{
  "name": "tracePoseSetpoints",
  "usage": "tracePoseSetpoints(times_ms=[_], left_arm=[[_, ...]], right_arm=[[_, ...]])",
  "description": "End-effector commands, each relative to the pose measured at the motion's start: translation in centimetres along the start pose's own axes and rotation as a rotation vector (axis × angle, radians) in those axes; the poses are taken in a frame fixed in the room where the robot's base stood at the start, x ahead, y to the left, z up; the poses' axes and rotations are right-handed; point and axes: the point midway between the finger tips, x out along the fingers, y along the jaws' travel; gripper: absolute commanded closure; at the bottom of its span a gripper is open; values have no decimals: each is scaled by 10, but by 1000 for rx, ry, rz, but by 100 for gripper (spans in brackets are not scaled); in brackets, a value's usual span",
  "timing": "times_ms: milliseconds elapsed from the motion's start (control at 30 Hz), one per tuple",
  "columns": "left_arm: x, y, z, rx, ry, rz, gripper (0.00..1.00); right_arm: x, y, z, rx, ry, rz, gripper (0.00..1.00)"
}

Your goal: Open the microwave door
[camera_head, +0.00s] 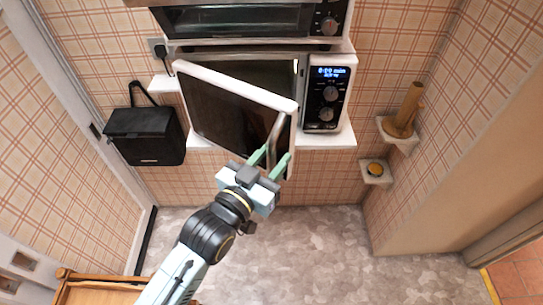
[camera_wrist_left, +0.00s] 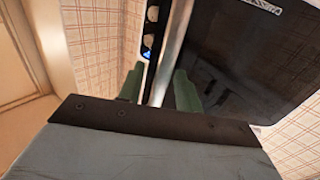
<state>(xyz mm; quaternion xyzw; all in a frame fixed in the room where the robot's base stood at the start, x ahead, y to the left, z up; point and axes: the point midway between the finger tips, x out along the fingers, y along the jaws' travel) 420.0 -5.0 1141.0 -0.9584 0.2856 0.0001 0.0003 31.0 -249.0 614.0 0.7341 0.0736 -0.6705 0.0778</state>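The microwave (camera_head: 326,95) stands on a white shelf, its control panel with a lit blue display and knobs at the right. Its door (camera_head: 235,110), white-framed with a dark pane, is partly open and swung out from its left side. The dark pane also shows in the left wrist view (camera_wrist_left: 240,60). A silver handle (camera_head: 276,130) runs along the door's right edge. My left gripper (camera_head: 270,160) is at the handle's lower end. Its green fingers (camera_wrist_left: 160,88) are apart, one on each side of the handle, with visible gaps. My right gripper is not in view.
A toaster oven (camera_head: 245,20) sits above the microwave. A black bag-like box (camera_head: 145,135) hangs at the left. Small corner shelves at the right hold a wooden object (camera_head: 405,110) and a yellow item (camera_head: 375,169). The floor (camera_head: 320,245) below is clear.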

Motion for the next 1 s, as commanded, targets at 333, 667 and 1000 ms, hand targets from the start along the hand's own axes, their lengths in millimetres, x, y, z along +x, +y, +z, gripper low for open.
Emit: tracePoseSetpoints(times_ms=[333,667,1000], left_arm=[[0,0,0,0,0,0,82],[0,0,0,-1,0,0,100],[-7,2,0,3,0,38,100]], right_arm=[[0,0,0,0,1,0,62],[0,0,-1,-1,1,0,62],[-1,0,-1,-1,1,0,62]])
